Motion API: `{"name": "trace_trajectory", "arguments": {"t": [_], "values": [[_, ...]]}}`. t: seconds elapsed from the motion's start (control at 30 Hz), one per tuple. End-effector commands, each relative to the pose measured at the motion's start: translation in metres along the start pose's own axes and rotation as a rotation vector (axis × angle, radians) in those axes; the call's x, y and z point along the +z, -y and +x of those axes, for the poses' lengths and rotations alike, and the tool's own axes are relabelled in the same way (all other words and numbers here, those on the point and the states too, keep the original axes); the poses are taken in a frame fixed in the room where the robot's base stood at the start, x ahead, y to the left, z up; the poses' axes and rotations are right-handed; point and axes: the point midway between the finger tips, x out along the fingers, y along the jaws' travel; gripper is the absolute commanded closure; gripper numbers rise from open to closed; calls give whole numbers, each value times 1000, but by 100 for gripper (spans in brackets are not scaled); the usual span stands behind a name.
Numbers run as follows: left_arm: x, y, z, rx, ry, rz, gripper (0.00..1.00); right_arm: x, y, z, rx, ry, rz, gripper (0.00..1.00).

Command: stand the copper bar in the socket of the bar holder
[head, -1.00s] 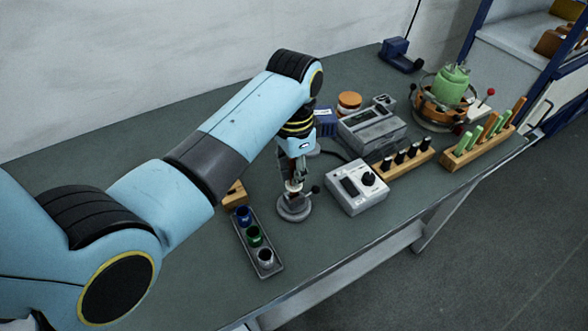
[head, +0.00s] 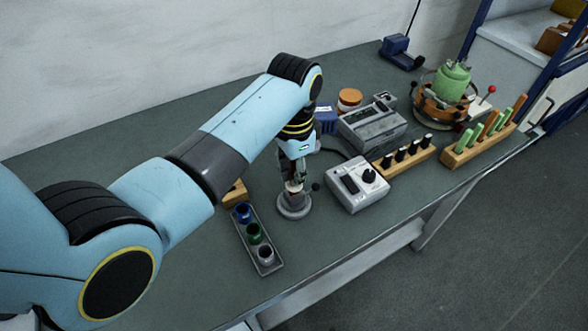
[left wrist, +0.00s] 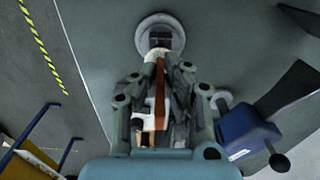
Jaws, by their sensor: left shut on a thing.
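My left gripper (head: 293,180) is shut on the copper bar (left wrist: 159,92), an orange-brown strip that shows between the fingers in the left wrist view. The gripper (left wrist: 160,85) points down over the bar holder (head: 294,207), a round grey base with a small knob at its side. In the left wrist view the holder (left wrist: 144,43) lies beyond the fingertips, with a dark block at its middle. The bar's far end overlaps this block. I cannot tell whether the end is inside the socket or just above it. My right gripper is not in view.
A tray (head: 268,268) with blue, green and grey cups lies left of the holder. A grey box with a dial (head: 358,186) stands close on its right. Wooden racks (head: 478,147), a meter (head: 372,127) and a green vessel (head: 452,85) stand farther right.

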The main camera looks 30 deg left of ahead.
Motion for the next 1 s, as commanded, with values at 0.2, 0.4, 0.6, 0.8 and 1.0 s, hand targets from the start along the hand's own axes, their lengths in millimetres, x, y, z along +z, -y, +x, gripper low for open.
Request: {"name": "trace_trajectory", "arguments": {"t": [0.2,0.4,0.6,0.8,1.0], "values": [[0,0,7,0,0,0,100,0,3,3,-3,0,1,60],[0,0,9,-1,-1,0,100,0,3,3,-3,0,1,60],[0,0,9,-1,-1,0,100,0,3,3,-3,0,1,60],[0,0,10,0,0,0,100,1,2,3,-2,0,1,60],[0,0,14,0,0,0,100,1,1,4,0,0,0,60]]}}
